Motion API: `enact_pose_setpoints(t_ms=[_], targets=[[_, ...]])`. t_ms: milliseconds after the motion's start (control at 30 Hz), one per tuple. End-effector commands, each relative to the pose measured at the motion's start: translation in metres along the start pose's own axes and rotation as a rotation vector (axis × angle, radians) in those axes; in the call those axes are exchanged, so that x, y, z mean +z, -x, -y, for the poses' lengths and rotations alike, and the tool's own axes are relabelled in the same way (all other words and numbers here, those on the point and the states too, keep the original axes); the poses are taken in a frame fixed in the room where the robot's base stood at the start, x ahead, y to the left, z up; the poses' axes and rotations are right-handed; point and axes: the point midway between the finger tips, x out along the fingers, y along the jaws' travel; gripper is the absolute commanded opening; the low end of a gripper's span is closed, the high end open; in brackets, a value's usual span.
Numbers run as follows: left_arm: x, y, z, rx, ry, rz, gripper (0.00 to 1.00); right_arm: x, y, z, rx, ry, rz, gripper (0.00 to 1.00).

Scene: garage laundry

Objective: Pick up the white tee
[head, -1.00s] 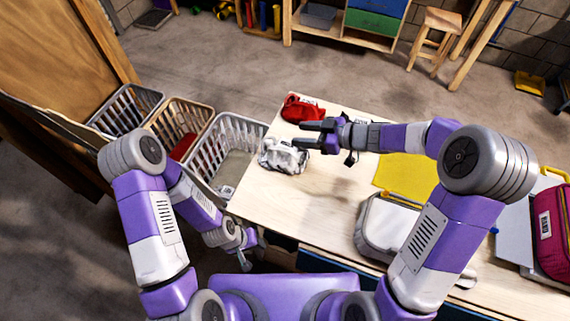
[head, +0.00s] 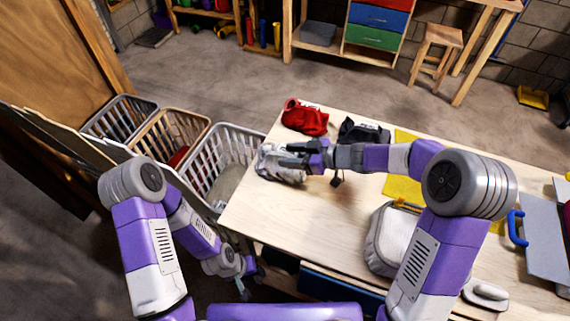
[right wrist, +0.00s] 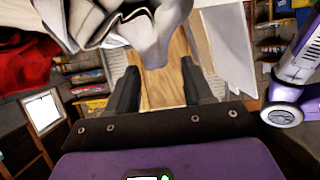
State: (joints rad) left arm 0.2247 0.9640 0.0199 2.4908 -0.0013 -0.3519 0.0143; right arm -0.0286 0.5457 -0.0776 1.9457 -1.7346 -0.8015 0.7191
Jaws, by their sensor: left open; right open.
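The white tee (head: 268,163) lies crumpled on the left edge of the wooden table (head: 265,212), beside the white basket. My right gripper (head: 284,157) is over it, pointing left, with its fingers overlapping the tee in the head view. In the right wrist view the tee (right wrist: 128,28) hangs in at the top, and my right gripper (right wrist: 160,82) is open with its two fingers apart. Whether the fingers touch the tee is unclear. My left gripper (head: 248,276) is low beside the table's front left, away from the tee, open and empty.
A red garment (head: 306,117) and a black garment (head: 362,131) lie behind the tee. Grey, tan and white baskets (head: 222,150) stand left of the table. The table's front left is bare.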

Motion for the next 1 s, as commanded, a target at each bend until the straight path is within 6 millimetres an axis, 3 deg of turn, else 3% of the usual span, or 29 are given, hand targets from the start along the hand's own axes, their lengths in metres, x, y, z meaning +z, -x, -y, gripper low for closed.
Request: enact_pose_setpoints(t_ms=[100,200,433,767,1000], targets=[[0.000,-0.011,0.004,0.000,0.000,0.000,0.43,0.003,-0.022,-0.001,-0.004,0.001,0.000,0.51],[-0.001,-0.014,0.005,0.000,0.000,0.000,0.43,0.002,-0.031,-0.001,-0.002,0.000,-0.001,0.51],[0.000,-0.013,0.005,0.000,0.000,0.000,0.43,0.000,-0.032,-0.001,-0.001,-0.001,-0.001,0.50],[0.000,-0.013,0.005,0.000,0.000,0.000,0.43,0.000,-0.031,-0.001,-0.001,-0.001,0.000,0.00],[0.000,-0.013,0.005,0.000,0.000,0.000,0.43,0.000,-0.031,-0.001,-0.001,0.000,-0.001,0.00]])
